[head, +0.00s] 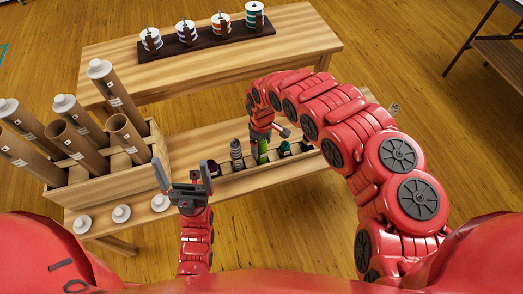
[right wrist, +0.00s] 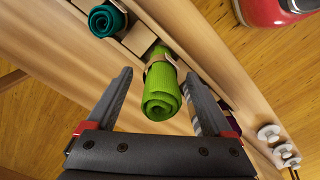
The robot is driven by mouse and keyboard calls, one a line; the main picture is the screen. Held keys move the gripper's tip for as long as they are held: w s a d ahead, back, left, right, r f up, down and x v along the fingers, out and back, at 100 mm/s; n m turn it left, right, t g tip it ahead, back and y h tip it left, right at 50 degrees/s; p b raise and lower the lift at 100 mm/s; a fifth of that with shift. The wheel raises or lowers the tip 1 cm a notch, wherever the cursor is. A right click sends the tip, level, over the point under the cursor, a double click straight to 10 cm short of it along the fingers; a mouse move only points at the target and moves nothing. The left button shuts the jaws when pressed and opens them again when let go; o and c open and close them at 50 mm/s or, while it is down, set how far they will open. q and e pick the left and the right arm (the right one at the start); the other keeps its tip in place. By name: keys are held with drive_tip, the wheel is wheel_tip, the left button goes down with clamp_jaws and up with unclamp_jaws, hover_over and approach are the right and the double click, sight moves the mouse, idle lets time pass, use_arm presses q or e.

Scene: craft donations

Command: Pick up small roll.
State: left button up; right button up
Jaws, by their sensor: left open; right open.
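A small green roll (head: 263,152) stands in a slot of the narrow wooden rack (head: 232,184) on the near table. In the right wrist view the green roll (right wrist: 162,97), with a tan band around it, lies between the two fingers of my right gripper (right wrist: 158,78). The fingers are open, with a gap visible on each side of it. In the head view my right gripper (head: 262,136) is just above the roll. My left gripper (head: 183,172) is open and empty, raised in front of the rack's left end.
A teal roll (right wrist: 105,20) and a grey roll (head: 237,154) stand near the green one in the rack. A wooden box (head: 100,178) of tall cardboard tubes is at left, with white caps (head: 122,213) before it. A back table (head: 300,38) holds spools.

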drive_tip(key=shift+c, duration=0.3)
clamp_jaws()
drive_tip(key=shift+r, duration=0.1)
